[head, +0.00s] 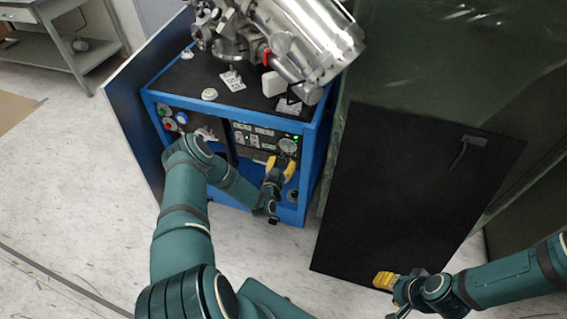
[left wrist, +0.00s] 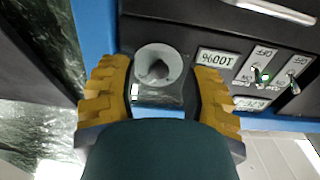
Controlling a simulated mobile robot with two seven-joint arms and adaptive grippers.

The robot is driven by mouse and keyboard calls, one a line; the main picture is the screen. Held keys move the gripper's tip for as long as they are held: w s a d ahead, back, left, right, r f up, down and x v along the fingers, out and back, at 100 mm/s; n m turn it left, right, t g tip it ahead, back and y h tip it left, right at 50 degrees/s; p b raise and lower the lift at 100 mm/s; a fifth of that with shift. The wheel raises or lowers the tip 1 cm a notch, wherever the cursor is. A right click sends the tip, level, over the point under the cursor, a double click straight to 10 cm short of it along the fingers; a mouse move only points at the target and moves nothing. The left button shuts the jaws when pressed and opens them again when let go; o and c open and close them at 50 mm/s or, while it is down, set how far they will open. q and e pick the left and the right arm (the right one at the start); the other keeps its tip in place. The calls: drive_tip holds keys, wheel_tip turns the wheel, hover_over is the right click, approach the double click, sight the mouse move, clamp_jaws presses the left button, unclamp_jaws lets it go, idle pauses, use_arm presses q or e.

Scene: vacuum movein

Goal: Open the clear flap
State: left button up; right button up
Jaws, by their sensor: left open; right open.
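The blue-framed machine (head: 318,140) has a black control panel with a round pale dial (head: 288,145), which also shows in the left wrist view (left wrist: 158,62). A small see-through piece, seemingly the clear flap (left wrist: 158,97), is against the dial in the left wrist view. My left gripper (head: 282,163) is open at the panel. In the left wrist view its yellow fingers (left wrist: 165,88) stand either side of the dial and flap, with no clear grip on them. My right gripper (head: 384,281) is at the lower right, away from the panel; its fingertips are small here.
Metal vacuum equipment (head: 305,40) sits on top of the machine. A black board (head: 415,190) leans to its right, close to my right gripper. Light floor is clear at the left.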

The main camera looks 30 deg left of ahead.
use_arm(q)
drive_tip(key=shift+w+a, duration=0.1)
drive_tip(key=shift+w, duration=0.5)
clamp_jaws()
